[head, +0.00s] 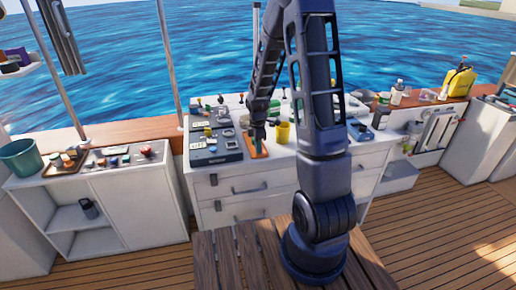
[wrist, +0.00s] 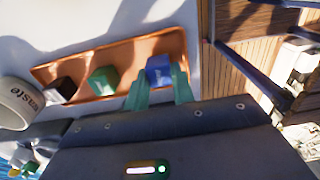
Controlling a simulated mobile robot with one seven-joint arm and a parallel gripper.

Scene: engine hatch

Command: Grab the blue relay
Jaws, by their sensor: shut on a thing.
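The blue relay (wrist: 158,67) is a small blue block at one end of an orange tray (wrist: 120,46) in the wrist view. My gripper (wrist: 159,80) has its two green fingers on either side of the blue relay and is shut on it. The relay still appears at the tray, and I cannot tell whether it touches the tray floor. A green relay (wrist: 103,80) and a black relay (wrist: 62,90) are in the same tray, to the left. In the head view my gripper (head: 258,136) is over the orange tray (head: 262,154) on the white counter; the blue relay is hidden there.
A white cup marked "waste" (wrist: 18,102) is left of the tray in the wrist view. In the head view a yellow cup (head: 283,132) stands right of the tray and dark grey devices (head: 213,146) lie left of it. Several small objects fill the counter behind.

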